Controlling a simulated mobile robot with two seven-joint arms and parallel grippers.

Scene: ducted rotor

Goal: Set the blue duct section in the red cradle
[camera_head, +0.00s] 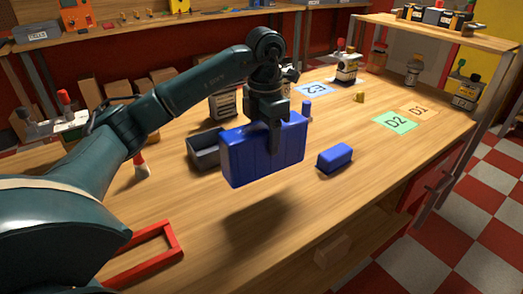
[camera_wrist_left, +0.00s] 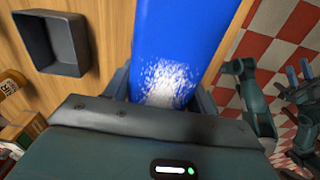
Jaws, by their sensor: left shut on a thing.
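My left gripper (camera_head: 274,138) is shut on the blue duct section (camera_head: 238,160), a wide ribbed blue block. It holds the block above the table, with a shadow below. In the left wrist view the blue duct section (camera_wrist_left: 180,30) fills the space between the fingers, with a whitish speckled patch. The red cradle (camera_head: 172,238), an open red frame, lies on the table at the lower left, partly hidden by my left arm; the duct section is apart from it. My right gripper (camera_wrist_left: 298,75) appears small at the right edge of the left wrist view; its jaw state is unclear.
A dark grey open bin (camera_head: 203,153) stands just left of the duct section; a smaller blue block (camera_head: 334,158) lies to its right. Mats D2 (camera_head: 395,123) and D1 (camera_head: 418,108) lie farther right. The table front between cradle and small block looks clear.

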